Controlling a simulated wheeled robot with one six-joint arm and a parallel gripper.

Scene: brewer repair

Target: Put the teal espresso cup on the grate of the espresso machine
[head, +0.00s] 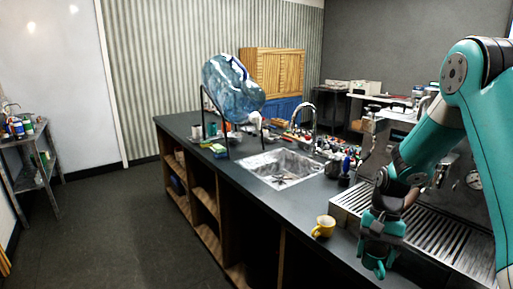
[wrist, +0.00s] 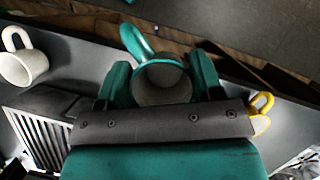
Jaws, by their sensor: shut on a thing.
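The teal espresso cup (wrist: 160,75) is between the two fingers of my gripper (wrist: 162,82) in the wrist view, with its handle pointing up and to the left. My gripper is shut on it. In the head view the cup (head: 379,268) hangs just below my gripper (head: 381,240), over the front part of the counter. The grate (head: 440,240) of the espresso machine (head: 465,185) is a slatted metal tray to the right of the gripper, partly hidden by my arm. The slats also show at lower left in the wrist view (wrist: 38,135).
A yellow cup (head: 323,227) stands on the dark counter left of my gripper, near the grate's left end. A white cup (wrist: 24,62) stands at the left in the wrist view. A sink (head: 283,167) with a faucet lies farther back; the counter edge is close by.

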